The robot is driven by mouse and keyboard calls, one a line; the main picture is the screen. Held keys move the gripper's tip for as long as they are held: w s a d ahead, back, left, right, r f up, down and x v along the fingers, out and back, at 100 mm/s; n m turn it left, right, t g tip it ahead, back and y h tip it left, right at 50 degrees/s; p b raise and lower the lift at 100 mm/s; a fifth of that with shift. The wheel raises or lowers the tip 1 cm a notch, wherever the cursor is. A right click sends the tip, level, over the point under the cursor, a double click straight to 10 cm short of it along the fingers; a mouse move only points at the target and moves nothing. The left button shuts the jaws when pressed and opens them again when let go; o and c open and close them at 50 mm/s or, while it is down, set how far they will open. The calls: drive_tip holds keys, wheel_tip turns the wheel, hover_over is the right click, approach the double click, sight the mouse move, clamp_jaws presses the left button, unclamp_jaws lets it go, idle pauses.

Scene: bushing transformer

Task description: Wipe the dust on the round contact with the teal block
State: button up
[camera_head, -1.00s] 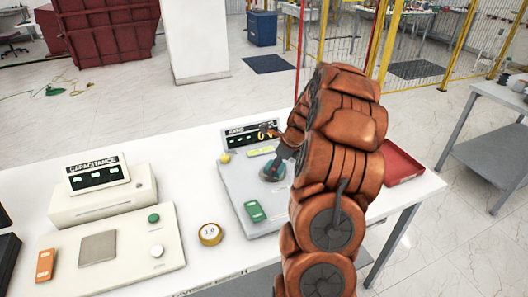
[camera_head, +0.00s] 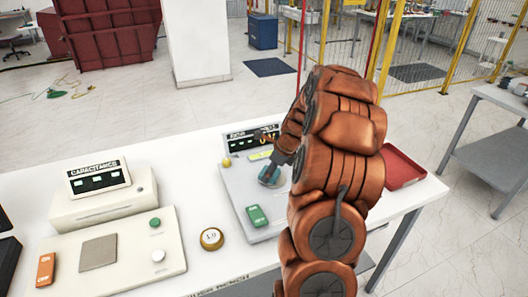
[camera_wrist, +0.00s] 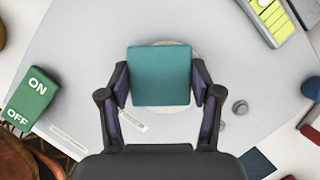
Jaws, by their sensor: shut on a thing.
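The teal block (camera_wrist: 160,76) is held between the two fingers of my gripper (camera_wrist: 160,88), which is shut on it in the wrist view. The round contact (camera_wrist: 194,49) is a pale disc on the grey panel, and it lies mostly hidden under the block. Only its rim shows around the block's edges. Any dust on it cannot be seen. In the head view, the block (camera_head: 268,174) is at my gripper (camera_head: 273,172), over the grey panel (camera_head: 235,186). I cannot tell whether the block touches the contact.
A green ON/OFF switch (camera_wrist: 31,96) and a grey knob (camera_wrist: 240,107) flank the contact. A display box (camera_head: 252,138) stands behind the panel. The capacitance unit (camera_head: 98,178) and a round gauge (camera_head: 211,239) are to the left. A red tray (camera_head: 402,168) lies right of my arm.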

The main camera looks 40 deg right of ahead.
drive_tip(key=shift+w+a, duration=0.25)
drive_tip(key=shift+a, duration=0.65)
drive_tip(key=shift+w+a+r+p, duration=0.15)
drive_tip(key=shift+r+p, duration=0.1)
drive_tip(key=shift+p, duration=0.15)
drive_tip(key=shift+r, duration=0.95)
drive_tip(key=shift+r+p, duration=1.55)
drive_tip(key=shift+r, duration=1.35)
